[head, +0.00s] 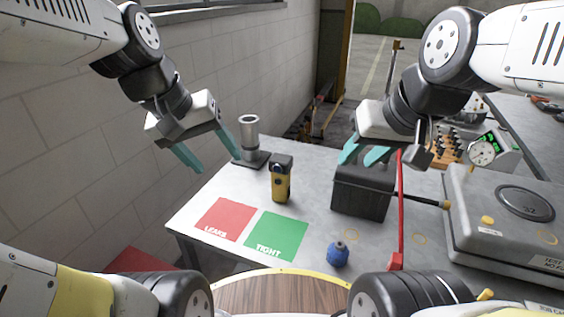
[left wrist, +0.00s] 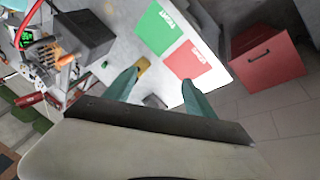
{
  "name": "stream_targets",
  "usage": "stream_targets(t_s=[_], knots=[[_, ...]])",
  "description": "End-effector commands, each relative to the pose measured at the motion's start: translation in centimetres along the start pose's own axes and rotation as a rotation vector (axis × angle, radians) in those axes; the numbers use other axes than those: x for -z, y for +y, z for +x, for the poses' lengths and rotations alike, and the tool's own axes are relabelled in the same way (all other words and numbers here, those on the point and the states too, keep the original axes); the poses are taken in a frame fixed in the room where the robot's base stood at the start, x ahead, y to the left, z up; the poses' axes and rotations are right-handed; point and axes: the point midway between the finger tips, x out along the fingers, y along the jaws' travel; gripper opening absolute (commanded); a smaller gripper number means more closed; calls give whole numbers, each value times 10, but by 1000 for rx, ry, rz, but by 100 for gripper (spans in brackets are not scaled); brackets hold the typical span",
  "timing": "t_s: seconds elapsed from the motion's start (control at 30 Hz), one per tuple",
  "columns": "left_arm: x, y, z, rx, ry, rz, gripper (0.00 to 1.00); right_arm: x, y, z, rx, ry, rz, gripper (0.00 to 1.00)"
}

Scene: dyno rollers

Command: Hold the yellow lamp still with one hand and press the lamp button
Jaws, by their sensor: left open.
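The yellow lamp (head: 281,184), with a dark head, stands upright on the grey table behind the green mat. Its button is too small to make out. In the left wrist view the lamp (left wrist: 143,65) shows beside the tip of one finger. My left gripper (head: 212,160) is open and empty, above and to the left of the lamp, apart from it; its two teal fingers also show in the left wrist view (left wrist: 160,80). My right gripper (head: 358,160) appears open, with a gap between its fingers, over the dark box to the right of the lamp.
A metal cylinder on a stand (head: 249,138) is behind the lamp. Red (head: 226,214) and green (head: 277,240) mats lie in front. The dark box (head: 360,195), a red post (head: 400,215), a blue object (head: 338,254) and a grey case (head: 510,235) are to the right.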

Motion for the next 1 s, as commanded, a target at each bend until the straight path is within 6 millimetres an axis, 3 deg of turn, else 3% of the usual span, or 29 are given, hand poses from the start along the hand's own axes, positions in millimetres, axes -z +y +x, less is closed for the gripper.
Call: stream_targets(t_s=[0.57, 1.0], knots=[[54, 11, 94, -157, -449, -597, 64, 0, 0, 0, 0, 0, 0, 36], [94, -1, 185, -299, -759, -1062, 64, 0, 0, 0, 0, 0, 0, 36]])
